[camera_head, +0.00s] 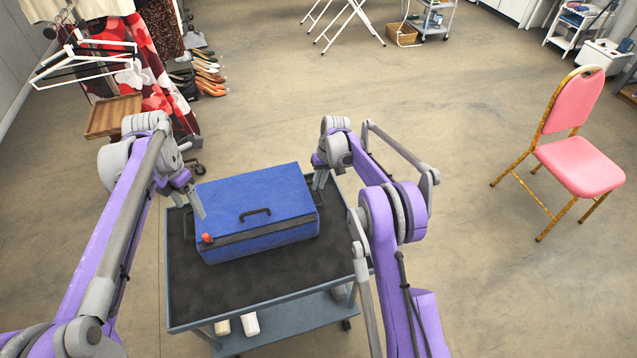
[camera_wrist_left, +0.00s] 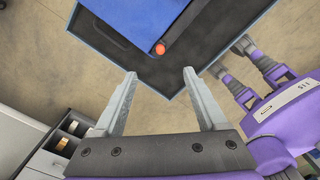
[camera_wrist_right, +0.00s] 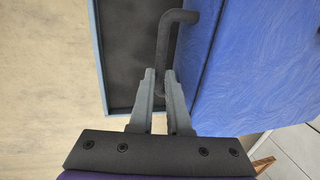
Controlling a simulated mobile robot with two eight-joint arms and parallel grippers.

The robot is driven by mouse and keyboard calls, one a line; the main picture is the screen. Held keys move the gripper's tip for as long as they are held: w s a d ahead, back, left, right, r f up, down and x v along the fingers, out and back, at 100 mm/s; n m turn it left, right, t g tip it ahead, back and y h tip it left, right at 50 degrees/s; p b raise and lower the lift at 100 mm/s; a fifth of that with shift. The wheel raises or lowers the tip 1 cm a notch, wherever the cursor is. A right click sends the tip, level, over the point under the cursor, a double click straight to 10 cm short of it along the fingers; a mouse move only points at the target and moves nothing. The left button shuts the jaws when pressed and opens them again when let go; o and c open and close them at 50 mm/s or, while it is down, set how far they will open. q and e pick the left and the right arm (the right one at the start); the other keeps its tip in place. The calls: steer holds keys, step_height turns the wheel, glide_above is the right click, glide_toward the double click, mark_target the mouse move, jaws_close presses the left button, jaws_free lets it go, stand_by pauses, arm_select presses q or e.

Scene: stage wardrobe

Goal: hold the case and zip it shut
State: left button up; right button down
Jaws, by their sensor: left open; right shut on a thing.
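The blue case (camera_head: 250,195) lies on the dark top of a cart, with a black handle (camera_head: 255,213) near its front and a dark strip along the front edge. A small orange-red zip pull (camera_head: 207,238) is at the strip's left end; it also shows in the left wrist view (camera_wrist_left: 160,48). My left gripper (camera_head: 198,205) is open and empty at the case's left side, apart from the pull. My right gripper (camera_head: 320,182) is at the case's right end, shut on a dark side handle (camera_wrist_right: 177,45). The fingers partly hide the handle's lower end.
The cart (camera_head: 182,283) has bare top around the case and a lower shelf with white items. A clothes rack with white hangers (camera_head: 85,60) and a wooden tray (camera_head: 113,115) stand beyond my left arm. A pink chair (camera_head: 578,165) stands right, with open floor between.

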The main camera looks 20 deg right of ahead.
mark_target(205, 235)
arm_select(q)
steer(key=shift+f, duration=0.25)
steer(key=shift+c, duration=1.2)
steer(key=shift+f, duration=0.3)
steer(key=shift+c, duration=0.2)
step_height(205, 235, down, 12)
steer(key=shift+r, duration=0.1)
jaws_close()
